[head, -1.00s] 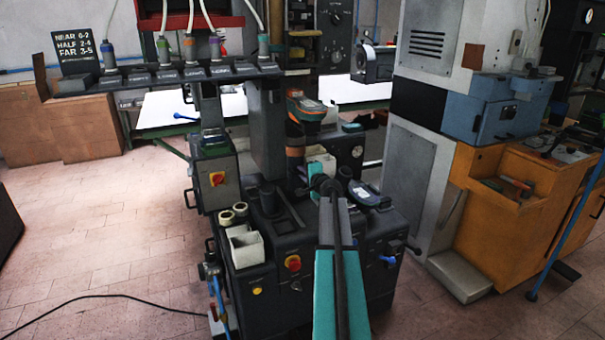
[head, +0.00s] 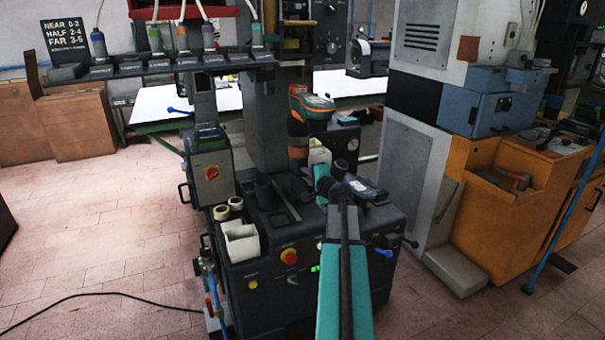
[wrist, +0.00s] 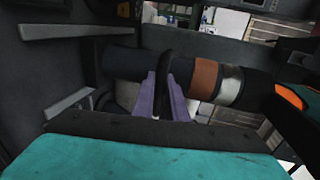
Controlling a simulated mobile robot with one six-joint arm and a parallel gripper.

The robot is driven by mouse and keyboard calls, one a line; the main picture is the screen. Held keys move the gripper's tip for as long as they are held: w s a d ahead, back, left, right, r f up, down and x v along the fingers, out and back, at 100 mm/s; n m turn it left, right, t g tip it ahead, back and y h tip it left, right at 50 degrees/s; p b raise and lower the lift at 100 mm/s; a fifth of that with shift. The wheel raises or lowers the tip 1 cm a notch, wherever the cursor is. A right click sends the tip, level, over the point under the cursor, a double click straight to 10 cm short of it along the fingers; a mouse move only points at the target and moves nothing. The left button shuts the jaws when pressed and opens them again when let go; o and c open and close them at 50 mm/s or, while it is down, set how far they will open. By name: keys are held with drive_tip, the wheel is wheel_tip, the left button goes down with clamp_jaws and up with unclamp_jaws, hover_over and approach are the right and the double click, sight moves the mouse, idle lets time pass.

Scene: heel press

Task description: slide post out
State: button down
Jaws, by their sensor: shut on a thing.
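The post (head: 298,146) is a dark upright cylinder with orange and pale bands on the press, in front of its dark column, in the head view. In the wrist view the post (wrist: 203,78) runs across the picture from left to right. My gripper (wrist: 161,98) has purple jaws at the dark part of the post, left of the bands, with a black curved piece between them. In the head view the jaws are hidden behind my dark wrist. An orange and teal head (head: 311,104) sits at the top of the post.
The press deck (head: 272,228) carries a white box (head: 241,241) and pale rings (head: 229,207) at its left, and a dark handheld device (head: 367,189) at its right. A grey cabinet (head: 408,180) stands to the right. The tiled floor at left is mostly clear.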

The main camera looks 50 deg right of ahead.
drive_tip(key=f+b+v, duration=0.2)
drive_tip(key=v, duration=0.6)
drive_tip(key=shift+s+a, duration=0.25)
drive_tip(key=shift+s, duration=0.3)
drive_tip(key=shift+f, duration=0.1)
drive_tip(key=c, duration=1.8)
unclamp_jaws()
drive_tip(key=shift+s, duration=0.15)
drive_tip(key=shift+o, duration=0.2)
drive_tip(key=shift+r, duration=0.25)
